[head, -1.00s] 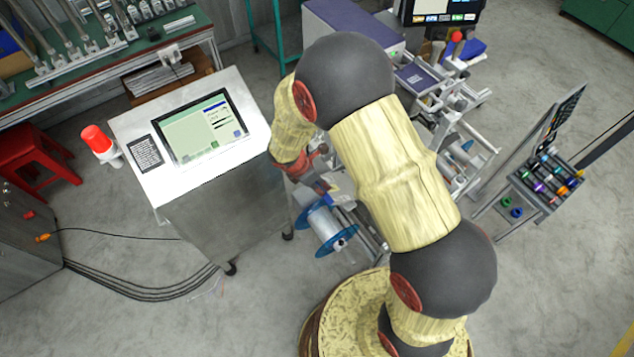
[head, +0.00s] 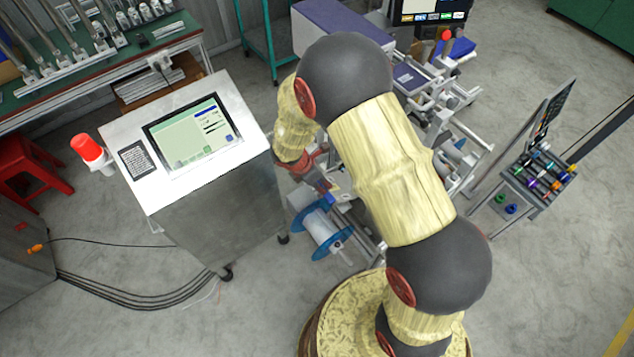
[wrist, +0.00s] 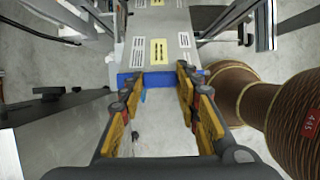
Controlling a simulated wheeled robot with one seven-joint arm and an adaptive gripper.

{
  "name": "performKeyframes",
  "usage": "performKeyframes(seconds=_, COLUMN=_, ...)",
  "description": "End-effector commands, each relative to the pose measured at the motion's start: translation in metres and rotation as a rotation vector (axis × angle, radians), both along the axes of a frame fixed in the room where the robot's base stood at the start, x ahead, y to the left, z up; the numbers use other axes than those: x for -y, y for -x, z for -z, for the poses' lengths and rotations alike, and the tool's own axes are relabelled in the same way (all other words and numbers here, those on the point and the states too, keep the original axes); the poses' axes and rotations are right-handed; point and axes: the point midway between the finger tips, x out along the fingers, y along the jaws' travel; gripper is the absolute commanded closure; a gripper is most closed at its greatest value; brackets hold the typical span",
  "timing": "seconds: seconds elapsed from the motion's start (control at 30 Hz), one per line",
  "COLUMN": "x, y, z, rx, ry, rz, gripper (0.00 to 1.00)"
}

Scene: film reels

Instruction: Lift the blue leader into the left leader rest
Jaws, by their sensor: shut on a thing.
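In the wrist view my gripper (wrist: 156,84) has its yellow-padded fingers around a blue strip, which I take to be the blue leader (wrist: 155,79). The strip runs crosswise between and past the fingertips, and a small blue piece hangs below it. A grey plate with white and yellow labels (wrist: 160,22) lies just beyond the fingertips. I cannot tell which part is the left leader rest. In the head view my gripper (head: 328,190) is small and partly hidden by my arm, above a reel with blue flanges (head: 322,232).
A steel console with a screen (head: 190,135) stands close to the left of my gripper. The machine's metal frame (head: 440,105) lies behind and right of my arm. A rack of coloured spools (head: 540,180) stands farther right.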

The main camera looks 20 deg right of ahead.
Motion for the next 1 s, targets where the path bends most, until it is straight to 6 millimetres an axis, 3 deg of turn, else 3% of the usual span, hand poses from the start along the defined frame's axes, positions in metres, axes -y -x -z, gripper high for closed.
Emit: performKeyframes(seconds=1.0, x=0.038, y=-0.012, z=0.013, rx=0.0, ry=0.0, rz=0.001, gripper=0.97)
